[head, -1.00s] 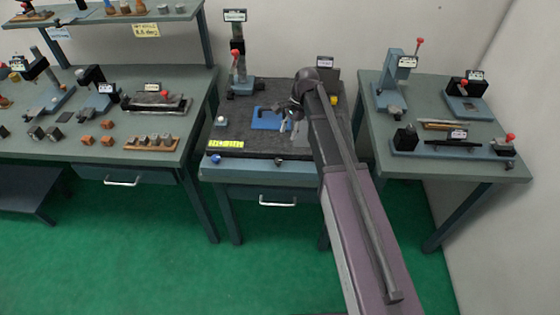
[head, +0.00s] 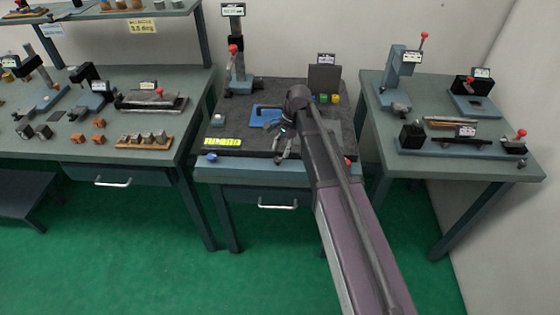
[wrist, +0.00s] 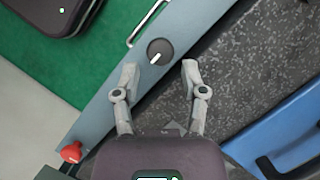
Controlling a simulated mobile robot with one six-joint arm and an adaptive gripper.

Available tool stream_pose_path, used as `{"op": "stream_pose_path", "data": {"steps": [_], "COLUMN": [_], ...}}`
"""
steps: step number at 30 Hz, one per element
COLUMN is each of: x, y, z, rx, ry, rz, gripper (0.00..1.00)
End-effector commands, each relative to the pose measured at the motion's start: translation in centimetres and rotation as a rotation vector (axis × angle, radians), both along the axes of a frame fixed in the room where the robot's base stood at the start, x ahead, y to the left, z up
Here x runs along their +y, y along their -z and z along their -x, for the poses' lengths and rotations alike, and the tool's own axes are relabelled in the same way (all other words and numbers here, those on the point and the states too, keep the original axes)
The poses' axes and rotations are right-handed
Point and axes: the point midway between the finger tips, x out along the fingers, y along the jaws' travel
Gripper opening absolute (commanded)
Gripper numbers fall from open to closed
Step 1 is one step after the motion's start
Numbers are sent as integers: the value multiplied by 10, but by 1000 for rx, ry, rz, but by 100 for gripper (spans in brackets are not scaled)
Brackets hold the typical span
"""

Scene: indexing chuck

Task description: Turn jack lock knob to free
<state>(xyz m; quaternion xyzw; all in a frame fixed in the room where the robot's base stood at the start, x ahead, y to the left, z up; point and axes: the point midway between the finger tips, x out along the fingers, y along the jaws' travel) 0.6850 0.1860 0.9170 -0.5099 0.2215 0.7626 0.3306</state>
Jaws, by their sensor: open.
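A dark round knob (wrist: 160,52) with a white pointer mark sits on the blue-grey front rail (wrist: 130,88) of the middle bench, in the wrist view. I take it for the jack lock knob; no label is readable. Its pointer slants up to the right. My gripper (wrist: 160,72) is open, with its fingertips apart on either side just below the knob in the picture. I cannot tell whether they touch anything.
A red knob (wrist: 71,152) stands on the same rail; a blue knob (head: 212,157) is at its left end. A blue fixture (wrist: 280,135) lies on the dark speckled mat. A drawer handle (wrist: 143,22) is below the rail. Side benches carry other devices.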

Motion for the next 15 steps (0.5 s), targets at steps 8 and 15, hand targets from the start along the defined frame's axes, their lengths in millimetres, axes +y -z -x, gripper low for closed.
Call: {"op": "stream_pose_path", "data": {"steps": [8, 15], "x": [6, 9], "y": [23, 29], "z": [6, 8], "rx": [0, 0], "ry": [-1, -1], "rz": [0, 0], "gripper": [55, 55]}}
